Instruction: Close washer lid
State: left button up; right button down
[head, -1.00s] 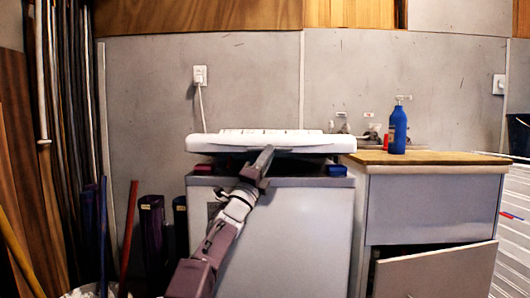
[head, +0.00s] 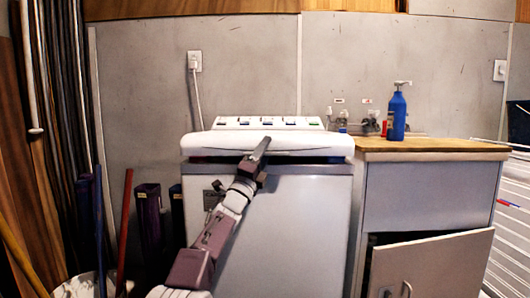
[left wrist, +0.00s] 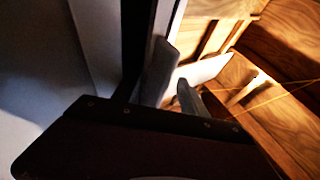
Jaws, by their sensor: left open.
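The white washer (head: 295,235) stands in the middle of the head view, against the grey wall. Its white lid (head: 310,143) lies nearly level over the top, with a narrow dark gap under its front edge. The control panel (head: 268,123) shows behind the lid. My left gripper (head: 262,147) is in front of the lid, its fingers overlapping the lid's front edge in the picture; I cannot tell whether they touch it. In the left wrist view my left gripper (left wrist: 174,82) has its fingers apart with nothing between them. My right gripper is not in view.
To the right is a cabinet with a wooden top (head: 430,146), a blue pump bottle (head: 397,115) on it, and an open door (head: 430,268) below. Poles and a white bucket (head: 85,287) stand at the left. An outlet (head: 194,61) is on the wall.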

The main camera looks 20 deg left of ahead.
pick_arm(q)
jog(key=shift+s+r, duration=0.1)
jog(key=shift+r, duration=0.05)
jog(key=shift+s+f+b, duration=0.35)
jog(key=shift+s+f, duration=0.05)
jog(key=shift+f, duration=0.15)
jog(key=b+v, duration=0.2)
jog(key=v, duration=0.6)
jog(key=shift+a+b, duration=0.15)
jog(key=shift+b, duration=0.2)
jog(key=shift+r, duration=0.1)
